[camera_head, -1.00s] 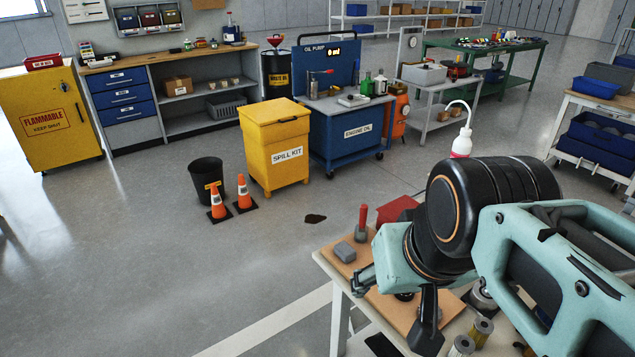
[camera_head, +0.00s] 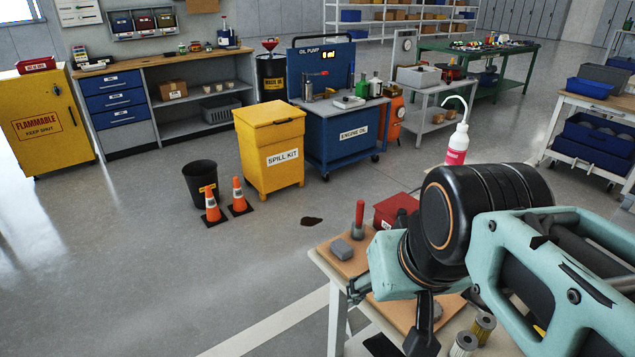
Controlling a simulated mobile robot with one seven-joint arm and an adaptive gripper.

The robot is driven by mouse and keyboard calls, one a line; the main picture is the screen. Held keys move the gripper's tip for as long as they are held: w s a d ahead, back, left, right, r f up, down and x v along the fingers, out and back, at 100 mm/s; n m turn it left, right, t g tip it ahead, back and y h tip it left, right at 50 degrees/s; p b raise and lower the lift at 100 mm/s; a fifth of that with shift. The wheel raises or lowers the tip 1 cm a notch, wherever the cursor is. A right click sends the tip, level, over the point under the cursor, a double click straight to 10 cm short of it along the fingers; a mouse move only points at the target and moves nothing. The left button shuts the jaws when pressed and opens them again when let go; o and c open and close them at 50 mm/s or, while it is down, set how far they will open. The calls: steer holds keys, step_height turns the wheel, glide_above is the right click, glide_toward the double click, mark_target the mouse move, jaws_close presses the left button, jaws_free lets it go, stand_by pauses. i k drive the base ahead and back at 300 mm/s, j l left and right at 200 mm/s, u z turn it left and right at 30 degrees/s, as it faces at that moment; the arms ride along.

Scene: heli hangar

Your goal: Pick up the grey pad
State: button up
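A small grey pad (camera_head: 341,249) lies on the wooden board at the left end of the white table, beside a red-handled tool. My gripper (camera_head: 390,305) is over the same table, to the right of the pad and nearer the camera. Its two dark fingers are spread apart, and it looks open. The pad is outside the fingers. My arm hides the table between and behind the fingers, so I cannot see all that lies under them.
The red-handled tool (camera_head: 359,220) stands upright next to the pad. A red box (camera_head: 394,209) and a red-and-white squeeze bottle (camera_head: 457,148) are behind my arm. Metal cylinders (camera_head: 482,327) stand at the front right.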

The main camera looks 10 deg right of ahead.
mark_target(340, 247)
steer(key=z, duration=1.15)
steer(key=u, duration=1.15)
steer(key=z, duration=0.4)
steer(key=j+z, duration=0.15)
steer(key=z, duration=0.2)
steer(key=i+z, duration=0.1)
steer(key=z, duration=0.3)
steer(key=j+z, duration=0.15)
steer(key=z, duration=0.25)
steer(key=j+z, duration=0.65)
